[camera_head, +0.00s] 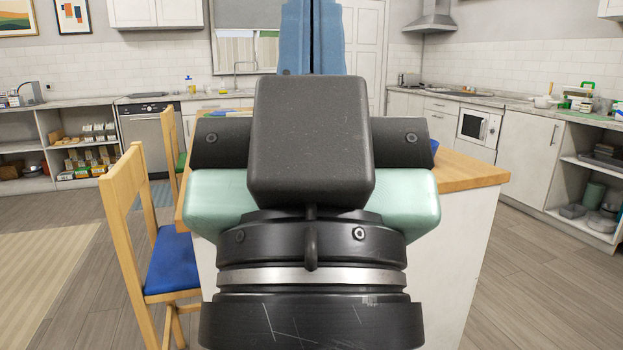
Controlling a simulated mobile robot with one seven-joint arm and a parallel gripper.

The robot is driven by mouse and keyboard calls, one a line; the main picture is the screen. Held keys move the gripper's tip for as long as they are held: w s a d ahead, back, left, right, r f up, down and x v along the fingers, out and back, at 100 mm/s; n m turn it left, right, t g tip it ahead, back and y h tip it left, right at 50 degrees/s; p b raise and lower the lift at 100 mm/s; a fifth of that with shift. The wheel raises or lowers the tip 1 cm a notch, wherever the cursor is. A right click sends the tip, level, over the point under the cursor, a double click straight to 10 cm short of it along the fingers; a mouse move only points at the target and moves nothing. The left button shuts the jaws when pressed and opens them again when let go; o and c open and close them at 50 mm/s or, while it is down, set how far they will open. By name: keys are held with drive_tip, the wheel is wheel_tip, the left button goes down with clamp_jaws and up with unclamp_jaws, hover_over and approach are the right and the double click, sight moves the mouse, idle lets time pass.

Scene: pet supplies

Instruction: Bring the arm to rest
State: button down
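My gripper (314,38) fills the middle of the picture, seen from behind. Its wide mint-green body (415,203) has black side parts, and a black block stands in front of it. Two blue, finger-like parts reach up past the block to the top edge. They lie close together with only a thin dark line between them, so the gripper looks shut. No held object shows. The finger bases are hidden behind the block, and the tips reach the picture's top edge.
A white island with a wooden top (468,172) stands behind my gripper, its middle hidden. A wooden chair with a blue seat (172,262) is at left, another behind it. Counters line the back and right walls. Open floor (540,290) lies at right.

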wheel_tip(320, 180, up, 30)
drive_tip(key=p, duration=2.8)
drive_tip(key=shift+r, duration=0.15)
